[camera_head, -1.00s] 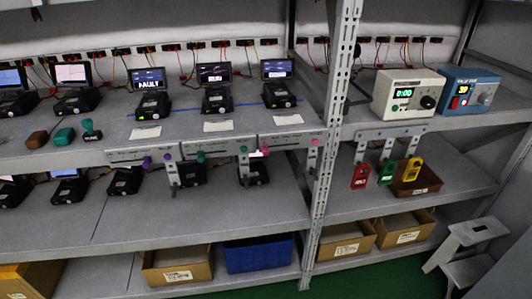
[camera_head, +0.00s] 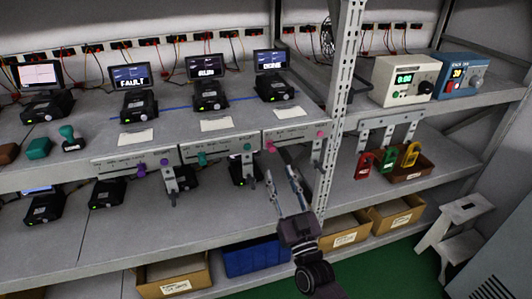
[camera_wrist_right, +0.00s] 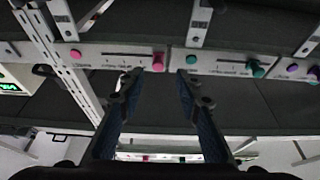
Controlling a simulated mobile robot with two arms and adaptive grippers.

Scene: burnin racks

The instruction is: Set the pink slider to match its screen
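The pink slider's panel (camera_head: 297,136) is the right one of three on the shelf's front edge. It bears a pink knob (camera_head: 270,147) at its left end and another pink piece (camera_head: 320,134) at its right end. The screen (camera_head: 270,58) above it seems to read "DONE". My right gripper (camera_head: 279,172) is open, just in front of and below the left-end pink knob. In the right wrist view this knob (camera_wrist_right: 158,62) shows between and beyond the two fingertips (camera_wrist_right: 160,80), with no contact visible. My left gripper is not in view.
Panels with purple knobs (camera_head: 141,168) and teal knobs (camera_head: 202,159) adjoin to the left. A perforated upright post (camera_head: 338,110) stands close right of the pink panel. Brackets hang below the panels. Red, green and yellow padlock-like tags (camera_head: 363,166) hang farther right.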

